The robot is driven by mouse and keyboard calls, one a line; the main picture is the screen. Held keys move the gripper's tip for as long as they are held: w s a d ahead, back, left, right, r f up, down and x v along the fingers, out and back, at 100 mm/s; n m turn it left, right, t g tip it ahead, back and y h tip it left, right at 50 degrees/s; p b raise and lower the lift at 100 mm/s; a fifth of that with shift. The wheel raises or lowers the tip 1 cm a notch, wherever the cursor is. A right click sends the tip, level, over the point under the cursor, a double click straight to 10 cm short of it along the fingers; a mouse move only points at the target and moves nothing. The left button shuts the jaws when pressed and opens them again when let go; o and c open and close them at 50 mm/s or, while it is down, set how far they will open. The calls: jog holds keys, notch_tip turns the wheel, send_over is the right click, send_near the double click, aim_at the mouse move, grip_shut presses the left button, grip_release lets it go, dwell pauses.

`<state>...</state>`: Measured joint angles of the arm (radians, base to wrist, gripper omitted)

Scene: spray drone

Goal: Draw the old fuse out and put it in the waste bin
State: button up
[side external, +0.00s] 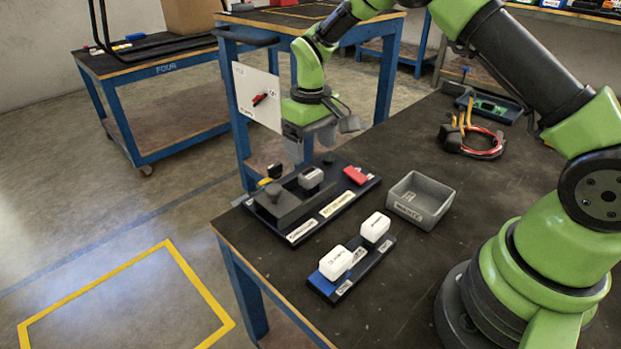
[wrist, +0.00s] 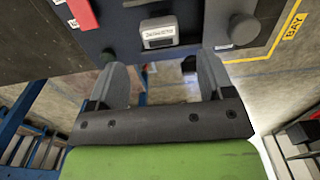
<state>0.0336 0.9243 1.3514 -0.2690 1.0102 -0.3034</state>
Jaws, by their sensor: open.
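The old fuse appears to be the light grey labelled block (side external: 310,177) seated in the dark fuse unit (side external: 341,204). In the wrist view a grey block with a pale label (wrist: 158,33) sits ahead of the fingertips, between their lines. My gripper (side external: 309,149) is above the fuse unit, its fingers pointing down, apart and empty. In the wrist view (wrist: 161,66) both fingers are spread with a clear gap between them. The waste bin (side external: 405,210) is an open grey box to the right of the unit; it looks empty.
Two white blocks (side external: 335,262) (side external: 375,227) stand on a small rack at the table's front. The unit also carries a red block (side external: 355,175) and dark knobs. A white upright panel (side external: 258,97) stands close to my gripper's left. Cables (side external: 471,138) lie farther back.

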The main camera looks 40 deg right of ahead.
aim_at(311, 173)
jog(key=shift+f, duration=3.35)
jog(key=c, duration=1.2)
jog(key=shift+r, duration=3)
